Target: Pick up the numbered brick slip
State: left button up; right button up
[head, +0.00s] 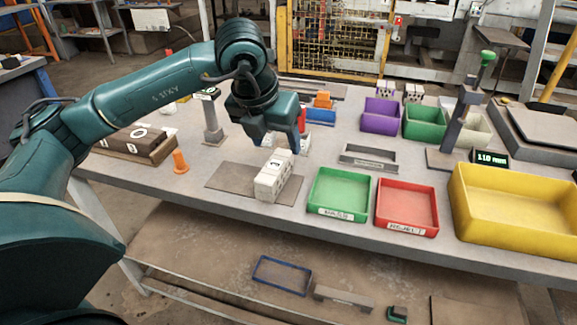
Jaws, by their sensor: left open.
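A pale, off-white block with a dark mark on its top, which looks like the numbered brick slip (268,186), lies on a flat grey-brown mat (228,178) on the table. It may be made of more than one piece; I cannot tell. My left gripper (280,143) is open, points down and is above and just behind the block's far end. I see no contact, though the gripper partly hides what is behind it. My right gripper is not in view.
Green tray (338,190) and red tray (405,205) stand right of the mat, with a large yellow bin (520,215) beyond. Purple (380,115) and green bins stand behind.

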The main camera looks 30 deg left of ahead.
aim_at(275, 165)
pick_arm(q)
jog(key=shift+w+a+y, duration=0.2)
jog(key=shift+a+y, duration=0.1)
jog(key=shift+a, duration=0.4)
jog(key=x, duration=0.6)
jog(key=shift+f, duration=0.3)
jog(key=x, duration=0.5)
jog(key=shift+s+a+f+p, duration=0.1)
jog(key=shift+a+f+p, duration=0.15)
jog(key=shift+a+p, duration=0.05)
jog(key=shift+f, duration=0.25)
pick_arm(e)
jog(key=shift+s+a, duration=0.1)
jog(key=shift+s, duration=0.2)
pick_arm(q)
jog(key=shift+f+b, duration=0.15)
jog(key=shift+b, duration=0.2)
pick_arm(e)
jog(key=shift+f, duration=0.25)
pick_arm(q)
jog(key=c, duration=1.2)
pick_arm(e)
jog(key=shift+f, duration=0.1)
